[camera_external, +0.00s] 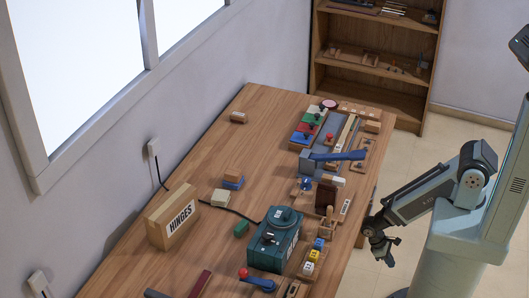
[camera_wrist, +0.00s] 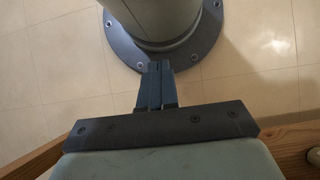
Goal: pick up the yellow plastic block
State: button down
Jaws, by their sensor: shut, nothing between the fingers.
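A small yellow block (camera_external: 314,255) sits in a row on a wooden strip near the table's right edge, between a blue block (camera_external: 318,243) and a paler block (camera_external: 308,268). I cannot tell whether these are loose or fixed. A separate pale cream-yellow block (camera_external: 220,197) lies mid-table. My gripper (camera_external: 389,261) hangs beside the table's right edge, to the right of the row and apart from it. In the wrist view its fingers (camera_wrist: 157,66) are together and empty, over the floor and my base. No yellow block shows in the wrist view.
A green machine (camera_external: 275,240) stands left of the row. The table's far left is mostly clear. Shelves (camera_external: 375,60) stand behind.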

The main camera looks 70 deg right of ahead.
jog(key=c, duration=1.8)
grip_release()
jog(key=shift+c, duration=0.2)
jog(key=o, duration=1)
jog(key=shift+o, duration=0.2)
